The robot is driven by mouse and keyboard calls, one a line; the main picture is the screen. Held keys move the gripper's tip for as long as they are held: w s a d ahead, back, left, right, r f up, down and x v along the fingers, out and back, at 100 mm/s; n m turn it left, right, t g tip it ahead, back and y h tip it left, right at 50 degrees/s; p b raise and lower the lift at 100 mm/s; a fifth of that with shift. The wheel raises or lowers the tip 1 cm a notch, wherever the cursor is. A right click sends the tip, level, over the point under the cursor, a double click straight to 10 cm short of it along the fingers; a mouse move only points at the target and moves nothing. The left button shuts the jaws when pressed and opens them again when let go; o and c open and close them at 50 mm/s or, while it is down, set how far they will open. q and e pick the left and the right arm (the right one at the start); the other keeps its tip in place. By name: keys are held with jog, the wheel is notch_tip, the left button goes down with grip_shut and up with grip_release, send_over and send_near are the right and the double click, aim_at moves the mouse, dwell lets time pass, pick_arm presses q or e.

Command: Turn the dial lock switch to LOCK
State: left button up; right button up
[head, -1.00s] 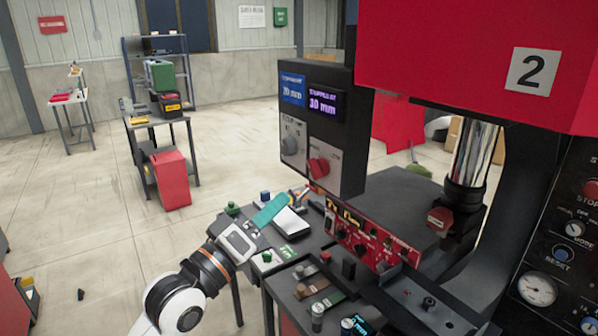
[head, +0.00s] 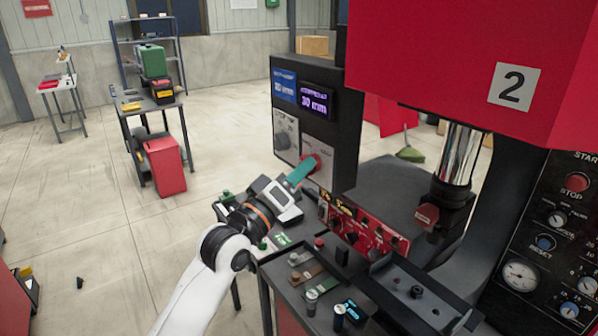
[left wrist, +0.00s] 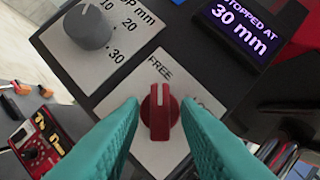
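The red dial lock switch (left wrist: 160,112) is on a pale plate in the left wrist view, its white line pointing up the picture toward the FREE label (left wrist: 160,68). A second label to its right is mostly hidden by a finger. In the head view the red dial (head: 312,163) is on the dark control box (head: 343,150), partly behind my gripper. My left gripper (head: 303,172) has teal fingers and is at the dial. In the left wrist view its fingertips (left wrist: 160,104) stand open on either side of the dial, with narrow gaps visible. My right gripper is not in view.
A grey stop dial (left wrist: 88,27) sits beside the red dial on the same box. A display (left wrist: 238,28) reads "STOPPED AT 30 mm". Below the box is a bench with a red instrument panel (head: 362,228). The red press (head: 430,60) stands to the right.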

pick_arm(q)
jog(key=shift+s+a, duration=0.1)
grip_shut()
jog(key=shift+w+a+r+m+g+h+b, duration=0.15)
jog(key=shift+m+g+h+b, duration=0.9)
jog(key=shift+m, duration=3.15)
jog(key=shift+w+a+m+g+h+b, duration=0.15)
jog(key=shift+m+g+h+b, duration=0.25)
jog(key=shift+m+g+h, duration=2.6)
jog(key=shift+w+a+r+m+g+y+b, duration=0.2)
jog(key=shift+m+g+y+b, duration=0.45)
jog(key=shift+m, duration=4.75)
jog(key=shift+d+f, duration=0.1)
